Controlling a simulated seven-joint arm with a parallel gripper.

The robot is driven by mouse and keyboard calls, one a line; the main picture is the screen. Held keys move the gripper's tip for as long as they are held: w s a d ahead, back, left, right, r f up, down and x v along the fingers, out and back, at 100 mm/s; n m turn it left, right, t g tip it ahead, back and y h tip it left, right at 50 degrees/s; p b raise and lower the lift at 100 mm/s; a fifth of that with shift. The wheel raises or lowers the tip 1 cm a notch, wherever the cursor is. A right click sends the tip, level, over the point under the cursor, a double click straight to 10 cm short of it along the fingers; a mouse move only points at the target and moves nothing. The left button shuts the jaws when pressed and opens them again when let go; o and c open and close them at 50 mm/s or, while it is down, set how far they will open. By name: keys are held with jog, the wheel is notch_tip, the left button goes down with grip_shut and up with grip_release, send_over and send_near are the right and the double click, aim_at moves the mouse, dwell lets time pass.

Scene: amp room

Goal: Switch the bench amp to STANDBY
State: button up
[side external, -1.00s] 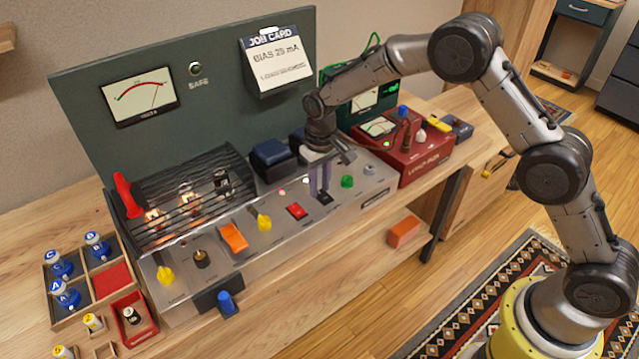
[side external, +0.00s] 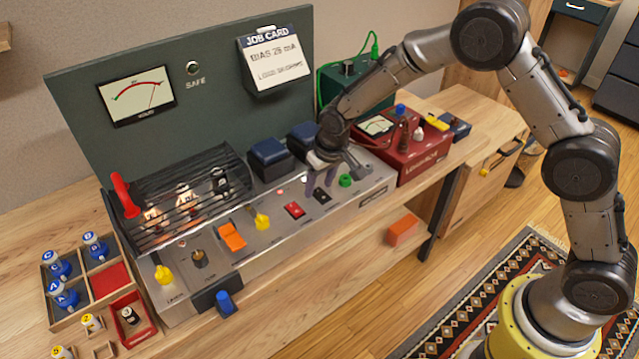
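The bench amp (side external: 270,232) is a grey-topped unit with a row of controls, a black cage over glowing tubes (side external: 184,199) and dark blue blocks behind. The labels are too small to read, so I cannot tell which control is STANDBY. My gripper (side external: 321,182) hangs just above and behind the black switch; its fingers look apart and empty, though partly blurred.
A red box (side external: 415,160) with a meter stands right of the amp. A dark panel (side external: 215,75) behind carries a meter (side external: 136,96), a SAFE lamp and a job card (side external: 275,65). A blue knob (side external: 225,303) protrudes in front.

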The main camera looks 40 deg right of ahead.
jog(key=v, duration=1.4)
notch_tip(320, 180, up, 4)
jog(key=t, duration=0.1)
send_over(329, 203)
jog(key=d, duration=0.2)
jog(key=s+d+r+m+t, duration=0.15)
jog(key=s+d+r, duration=0.45)
jog(key=s+r, duration=0.65)
jog(key=s+d+f, duration=0.1)
jog(key=s+f, duration=0.2)
jog(key=s, duration=0.6)
jog(key=s+d+f+n, duration=0.1)
jog(key=s+f, duration=0.3)
jog(key=s, duration=0.6)
jog(key=shift+d+f, duration=0.15)
jog(key=shift+f, duration=0.15)
